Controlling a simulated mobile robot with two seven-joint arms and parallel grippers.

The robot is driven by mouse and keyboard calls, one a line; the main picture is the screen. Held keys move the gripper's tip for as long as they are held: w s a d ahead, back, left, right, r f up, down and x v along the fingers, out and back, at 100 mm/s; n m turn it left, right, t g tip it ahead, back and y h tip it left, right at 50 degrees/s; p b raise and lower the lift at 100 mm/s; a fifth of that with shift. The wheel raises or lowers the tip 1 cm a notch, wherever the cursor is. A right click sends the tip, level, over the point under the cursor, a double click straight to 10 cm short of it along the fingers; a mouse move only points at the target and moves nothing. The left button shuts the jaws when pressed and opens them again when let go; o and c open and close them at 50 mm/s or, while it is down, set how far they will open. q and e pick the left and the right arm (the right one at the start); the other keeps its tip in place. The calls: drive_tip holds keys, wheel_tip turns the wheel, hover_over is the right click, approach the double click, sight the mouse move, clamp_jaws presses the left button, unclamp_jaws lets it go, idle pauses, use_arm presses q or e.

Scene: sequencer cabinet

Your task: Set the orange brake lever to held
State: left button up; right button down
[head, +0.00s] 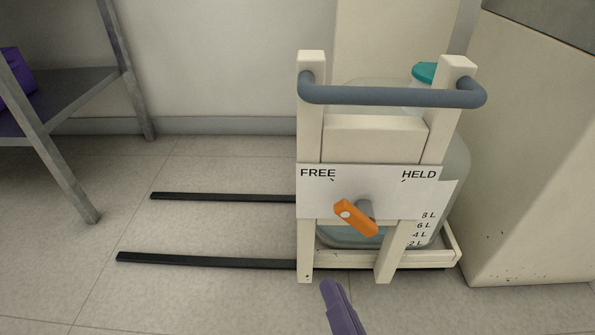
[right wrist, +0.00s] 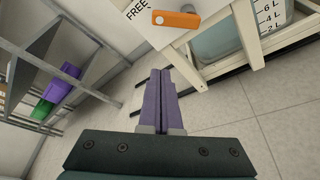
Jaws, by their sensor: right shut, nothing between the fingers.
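The orange brake lever (head: 356,217) sits on a white plate (head: 320,203) on the front of a cream cart. It slants from upper left to lower right, with a white dot at its upper-left end, on the FREE side. FREE is printed at the plate's upper left and HELD at the upper right. The lever also shows at the top of the right wrist view (right wrist: 176,19). My right gripper (head: 328,284), with purple fingers, is below and apart from the lever. In the right wrist view its fingers (right wrist: 160,76) are shut together and empty. My left gripper is not in view.
The cart carries a clear container (head: 455,185) and has a grey-blue handle bar (head: 392,97) across its top. Two dark rails (head: 205,262) lie on the floor to its left. A metal shelf (head: 80,95) stands left, a cream cabinet (head: 535,160) right. The floor in front is clear.

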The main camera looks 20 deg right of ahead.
sight(355, 210)
drive_tip(key=b+x, duration=0.3)
drive_tip(key=x, duration=0.6)
drive_tip(key=d+r, duration=0.1)
drive_tip(key=d+r+p, duration=0.1)
drive_tip(key=r, duration=0.1)
drive_tip(key=shift+s+d+p, duration=0.3)
drive_tip(key=shift+s+d, duration=0.05)
drive_tip(key=shift+d, duration=0.05)
drive_tip(key=shift+w, duration=0.1)
drive_tip(key=shift+r, duration=0.15)
